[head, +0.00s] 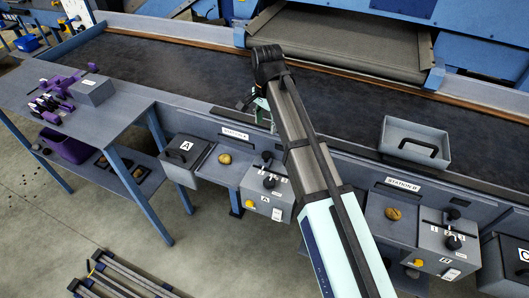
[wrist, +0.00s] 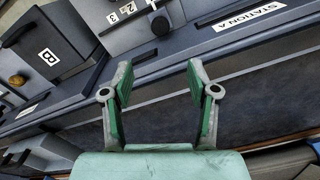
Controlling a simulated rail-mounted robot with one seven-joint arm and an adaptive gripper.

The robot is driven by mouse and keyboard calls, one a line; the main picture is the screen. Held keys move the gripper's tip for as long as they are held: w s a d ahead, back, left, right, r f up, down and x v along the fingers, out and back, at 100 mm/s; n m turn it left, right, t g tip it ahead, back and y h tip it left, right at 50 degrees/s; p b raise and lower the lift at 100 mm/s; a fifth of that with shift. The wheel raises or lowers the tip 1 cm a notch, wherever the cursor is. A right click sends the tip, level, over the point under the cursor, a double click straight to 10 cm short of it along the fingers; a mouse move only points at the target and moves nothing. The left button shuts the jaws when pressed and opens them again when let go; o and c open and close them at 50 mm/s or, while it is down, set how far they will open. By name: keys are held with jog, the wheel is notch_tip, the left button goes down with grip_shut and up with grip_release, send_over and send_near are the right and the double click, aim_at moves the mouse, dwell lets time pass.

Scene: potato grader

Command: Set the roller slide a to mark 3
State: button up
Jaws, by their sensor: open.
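The station A control box (head: 266,195) stands on the front ledge, left of my arm in the head view. The dark roller slide knob (head: 267,156) stands at its back, behind the number marks. In the wrist view the slide knob (wrist: 160,25) is at the top, beyond my fingertips and apart from them. Marks 2 and 3 (wrist: 119,12) lie to its left; the knob appears nearer the mark 1 end. My gripper (wrist: 158,75) is open and empty, with green pads. In the head view my gripper (head: 258,105) is partly hidden by my arm, over the belt.
The STATION A label (wrist: 249,16) lies right of the knob. A grey bin marked B (wrist: 75,35) stands at left; the head view shows a grey bin (head: 414,145) by the belt. Another dark knob (head: 270,182) sits in front of the slide. The belt (head: 150,62) is clear.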

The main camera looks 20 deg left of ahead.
aim_at(266, 154)
notch_tip(266, 154, down, 15)
jog(key=p, duration=0.3)
jog(key=shift+r, duration=0.1)
